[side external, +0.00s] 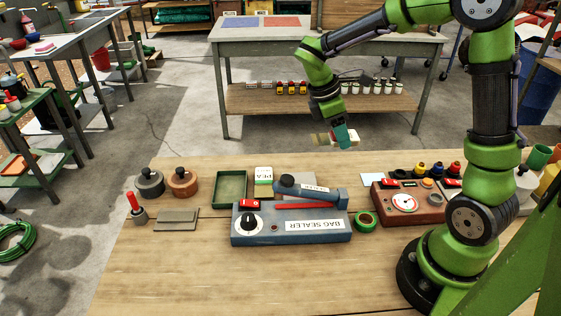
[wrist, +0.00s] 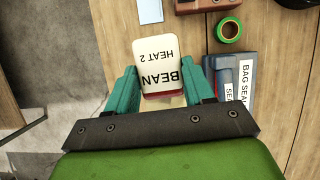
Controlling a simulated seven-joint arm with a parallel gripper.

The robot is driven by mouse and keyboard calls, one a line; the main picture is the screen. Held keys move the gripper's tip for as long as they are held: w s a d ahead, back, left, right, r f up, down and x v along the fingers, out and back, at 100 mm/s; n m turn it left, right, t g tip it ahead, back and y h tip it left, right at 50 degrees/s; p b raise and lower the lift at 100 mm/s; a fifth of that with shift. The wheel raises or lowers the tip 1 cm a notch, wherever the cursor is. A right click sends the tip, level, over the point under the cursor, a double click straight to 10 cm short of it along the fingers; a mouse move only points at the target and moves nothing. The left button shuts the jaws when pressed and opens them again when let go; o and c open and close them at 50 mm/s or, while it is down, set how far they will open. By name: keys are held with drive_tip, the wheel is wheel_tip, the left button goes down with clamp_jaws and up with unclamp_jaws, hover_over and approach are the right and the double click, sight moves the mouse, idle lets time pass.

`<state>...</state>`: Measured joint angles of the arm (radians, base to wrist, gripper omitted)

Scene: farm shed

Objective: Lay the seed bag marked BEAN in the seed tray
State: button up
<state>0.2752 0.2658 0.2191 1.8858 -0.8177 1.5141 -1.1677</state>
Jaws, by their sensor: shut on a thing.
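The seed bag marked BEAN (wrist: 160,55) is cream with a dark red lower edge and also reads HEAT 2. My gripper (wrist: 160,88) is shut on it, with a teal finger on each side. In the side external view my gripper (side external: 342,136) holds the bag (side external: 320,139) in the air above the far part of the bench, well clear of the top. The seed tray (side external: 218,203), green and shallow, lies on the bench left of centre and looks empty. It is left of and below my gripper in that picture.
A white bag marked PEA (side external: 263,174) stands right of the tray. Green tape (side external: 366,221) and a red-brown control box (side external: 420,203) are right. The front bench is clear.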

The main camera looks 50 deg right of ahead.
drive_tip(key=a+r+m+y, duration=0.1)
drive_tip(key=m, duration=0.2)
drive_tip(key=w+a+r+m+g+y, duration=0.1)
drive_tip(key=a+m, duration=0.1)
drive_tip(key=w+a+r+m, duration=0.1)
drive_tip(key=a+m, duration=0.1)
drive_tip(key=m, duration=0.1)
drive_tip(key=shift+a+r+m+y, duration=0.25)
drive_tip(key=shift+r+m+y, duration=0.05)
drive_tip(key=shift+r+y, duration=0.1)
drive_tip(key=w+a+m, duration=0.1)
drive_tip(key=w+a, duration=0.1)
drive_tip(key=a, duration=0.1)
drive_tip(key=n+t+h, duration=0.3)
drive_tip(key=n+t, duration=0.4)
drive_tip(key=n, duration=2)
hover_over(232, 185)
drive_tip(key=a, duration=0.1)
wheel_tip(232, 185, down, 11)
drive_tip(key=shift+s+f, duration=0.2)
drive_tip(key=shift+f, duration=1.2)
drive_tip(key=shift+s+f, duration=0.2)
drive_tip(key=shift+f, duration=1.2)
drive_tip(key=shift+f, duration=0.6)
